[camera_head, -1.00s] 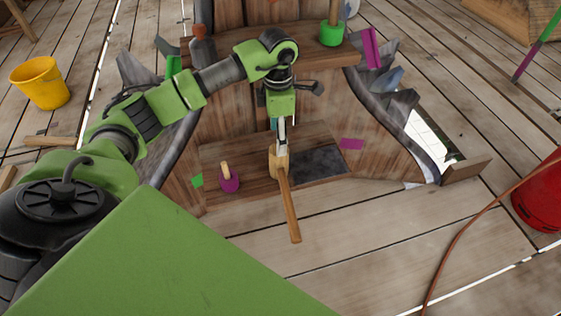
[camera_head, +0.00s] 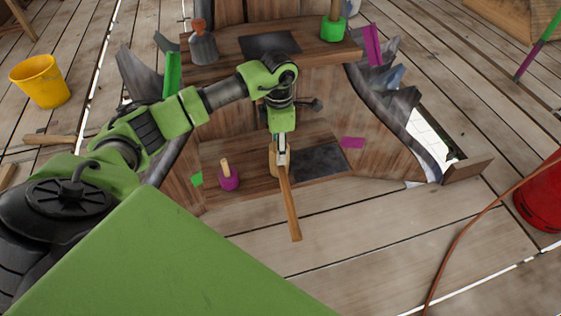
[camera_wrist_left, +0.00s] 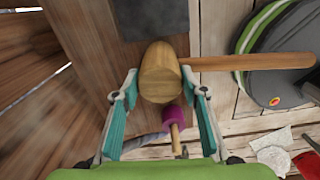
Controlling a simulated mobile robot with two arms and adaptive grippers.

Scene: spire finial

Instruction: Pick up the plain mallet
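The plain mallet (camera_head: 289,207) has a bare wooden head and a long wooden handle. Its head is on the lower wooden step (camera_head: 245,160), and its handle sticks out past the front edge. In the left wrist view the mallet head (camera_wrist_left: 160,75) sits between my two fingers, with the handle running right. My left gripper (camera_head: 281,152) is over the head, pointing down. It is open, with one finger on each side of the head and a small gap showing. My right gripper is in neither view.
A purple mallet-like piece (camera_head: 229,180) stands left of the mallet on the same step, with its handle up. A dark patch (camera_head: 318,161) lies to the right. The upper shelf holds a grey bottle-shaped piece (camera_head: 202,46) and a green-headed one (camera_head: 332,28). The front floor is clear.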

